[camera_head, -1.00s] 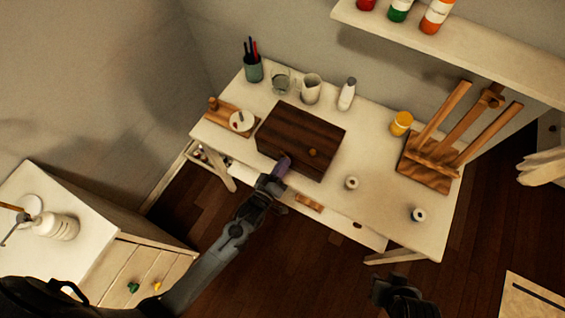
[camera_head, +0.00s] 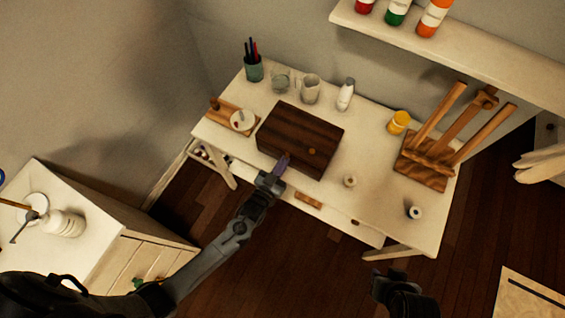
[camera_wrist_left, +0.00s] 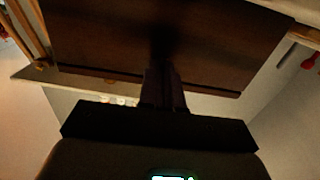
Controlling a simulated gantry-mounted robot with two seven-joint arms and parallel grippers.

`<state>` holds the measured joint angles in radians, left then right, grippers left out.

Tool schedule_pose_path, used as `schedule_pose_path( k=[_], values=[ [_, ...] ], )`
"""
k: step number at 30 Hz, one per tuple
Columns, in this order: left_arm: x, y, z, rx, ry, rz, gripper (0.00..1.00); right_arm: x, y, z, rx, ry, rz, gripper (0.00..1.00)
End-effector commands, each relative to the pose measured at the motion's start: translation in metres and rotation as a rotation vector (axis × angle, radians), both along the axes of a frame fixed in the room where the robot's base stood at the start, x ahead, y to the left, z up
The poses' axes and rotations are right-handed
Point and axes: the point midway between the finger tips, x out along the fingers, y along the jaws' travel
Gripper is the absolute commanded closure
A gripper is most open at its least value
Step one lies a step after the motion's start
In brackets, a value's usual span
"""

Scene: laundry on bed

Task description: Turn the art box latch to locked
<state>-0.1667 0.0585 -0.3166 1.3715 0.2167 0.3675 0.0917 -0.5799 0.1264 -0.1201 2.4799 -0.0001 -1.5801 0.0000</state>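The art box (camera_head: 294,130) is a dark brown wooden box lying closed on the white desk. A small orange-brown round piece (camera_head: 312,151) shows on it near its front right; I cannot tell whether this is the latch or how it is turned. My left gripper (camera_head: 283,161) is at the box's front edge, its purplish fingers close together and nothing seen between them. In the left wrist view the fingers (camera_wrist_left: 164,88) point at the dark box (camera_wrist_left: 150,35); contact is unclear. My right gripper (camera_head: 388,274) is in front of the desk, away from the box, too dark to read.
On the desk (camera_head: 400,225) stand a pen cup (camera_head: 253,68), a glass, a mug (camera_head: 309,88), a white bottle (camera_head: 346,95), a yellow jar (camera_head: 398,122) and a wooden easel (camera_head: 425,160). Small pots sit right of the box. A white cabinet (camera_head: 100,235) stands at left.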

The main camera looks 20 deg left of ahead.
Motion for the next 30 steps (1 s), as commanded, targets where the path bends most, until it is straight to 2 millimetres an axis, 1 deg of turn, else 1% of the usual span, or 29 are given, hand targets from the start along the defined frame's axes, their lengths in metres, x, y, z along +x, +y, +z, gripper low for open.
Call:
schedule_pose_path(
  k=[16,18,21,22,30],
  values=[
    [-0.0002,0.0000,-0.0007,0.027,-0.001,0.000,1.00,0.0000,0.0021,0.0008,0.009,0.000,-0.005,0.70],
    [-0.0002,0.0000,-0.0007,0.026,-0.001,0.000,0.87,0.0001,0.0024,0.0008,0.009,0.000,-0.006,0.70],
    [-0.0001,0.0000,-0.0006,0.026,-0.002,0.000,0.72,0.0000,0.0025,0.0008,0.011,0.001,-0.007,0.70],
    [-0.0001,0.0000,-0.0006,0.026,-0.002,0.000,0.70,0.0001,0.0024,0.0008,0.011,0.001,-0.007,0.70],
    [-0.0007,0.0001,-0.0004,0.025,-0.002,0.000,0.70,0.0000,0.0022,0.0009,0.009,0.000,-0.006,0.70]
  ],
)
